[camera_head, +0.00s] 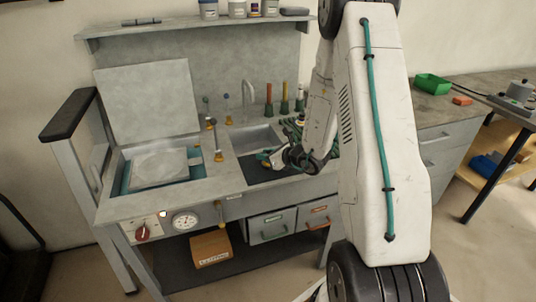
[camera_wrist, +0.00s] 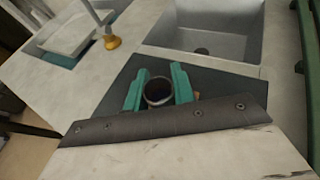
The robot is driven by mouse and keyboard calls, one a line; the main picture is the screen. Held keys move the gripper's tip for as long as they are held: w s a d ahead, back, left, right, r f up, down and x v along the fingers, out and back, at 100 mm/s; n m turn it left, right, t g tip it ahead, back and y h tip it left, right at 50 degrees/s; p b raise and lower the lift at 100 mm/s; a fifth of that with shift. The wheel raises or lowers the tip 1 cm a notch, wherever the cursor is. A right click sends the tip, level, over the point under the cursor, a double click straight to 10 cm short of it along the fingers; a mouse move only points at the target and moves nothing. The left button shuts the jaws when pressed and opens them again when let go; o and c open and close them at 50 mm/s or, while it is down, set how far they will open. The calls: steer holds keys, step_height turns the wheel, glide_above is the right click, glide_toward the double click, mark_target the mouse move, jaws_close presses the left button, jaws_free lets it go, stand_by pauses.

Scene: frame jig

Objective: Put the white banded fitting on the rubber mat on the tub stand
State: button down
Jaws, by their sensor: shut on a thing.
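In the wrist view my gripper (camera_wrist: 159,91) has its two teal fingers on either side of a round, hollow fitting (camera_wrist: 157,90) and is shut on it. I look into its dark open end; its pale rim shows, but no bands can be made out. The dark rubber mat (camera_wrist: 222,84) lies below and around it; whether the fitting touches the mat I cannot tell. In the head view my gripper (camera_head: 266,159) is low over the mat (camera_head: 259,175), and the fitting cannot be made out. The tub (camera_head: 123,180) is at the left, with a grey block-like stand (camera_head: 160,165) in it.
A sink (camera_head: 256,138) is behind the mat. Brass-based taps (camera_head: 218,155) stand between tub and mat. A raised lid (camera_head: 148,100) leans behind the tub. Several coloured-handled tools (camera_head: 284,98) stand behind the sink. A green tray (camera_head: 433,84) is on the right bench.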

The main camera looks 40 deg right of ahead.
steer(key=shift+f, duration=0.1)
steer(key=c, duration=1.2)
jaws_free()
steer(key=shift+o, duration=0.2)
